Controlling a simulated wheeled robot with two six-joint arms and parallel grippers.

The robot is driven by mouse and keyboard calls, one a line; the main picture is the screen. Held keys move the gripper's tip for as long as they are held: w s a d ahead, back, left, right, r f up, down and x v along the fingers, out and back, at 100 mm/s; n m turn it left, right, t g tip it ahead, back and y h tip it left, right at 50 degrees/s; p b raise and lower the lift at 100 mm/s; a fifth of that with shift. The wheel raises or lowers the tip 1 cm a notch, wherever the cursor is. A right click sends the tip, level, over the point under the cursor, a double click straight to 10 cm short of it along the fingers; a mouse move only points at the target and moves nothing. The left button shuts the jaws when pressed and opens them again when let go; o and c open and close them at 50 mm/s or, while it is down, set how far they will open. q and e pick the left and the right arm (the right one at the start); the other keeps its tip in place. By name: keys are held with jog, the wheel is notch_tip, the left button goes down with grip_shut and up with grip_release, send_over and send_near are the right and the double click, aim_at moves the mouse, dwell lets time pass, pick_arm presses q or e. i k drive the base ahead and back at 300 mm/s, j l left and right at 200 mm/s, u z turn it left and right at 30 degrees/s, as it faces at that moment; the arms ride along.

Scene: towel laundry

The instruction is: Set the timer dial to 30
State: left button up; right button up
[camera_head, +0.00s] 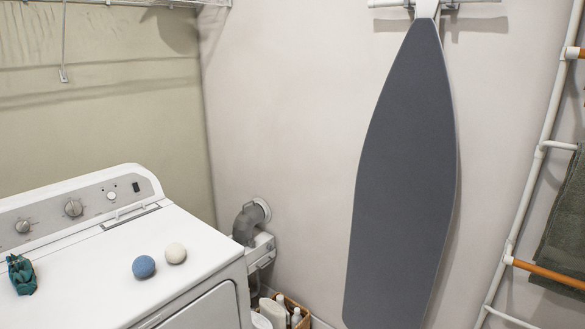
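The white dryer (190,247) stands at the lower left. Its raised control panel (92,199) carries two round grey knobs, a left knob (24,226) and a right knob (73,208). A small white button (111,196) and a dark switch (136,187) sit to their right. The marks around the knobs are too small to read, so I cannot tell which is the timer dial or where it points. Neither of my grippers is in view.
On the dryer top lie a blue ball (144,267), a cream ball (176,253) and a teal bundle (21,275). An ironing board (404,180) hangs on the wall. A towel ladder (527,200) stands at right. A box of bottles (294,309) sits beside the dryer.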

aim_at(74, 208)
jog(key=u, duration=1.3)
jog(key=i+l, duration=0.1)
jog(key=l, duration=0.4)
jog(key=i+l, duration=0.1)
jog(key=l, duration=0.45)
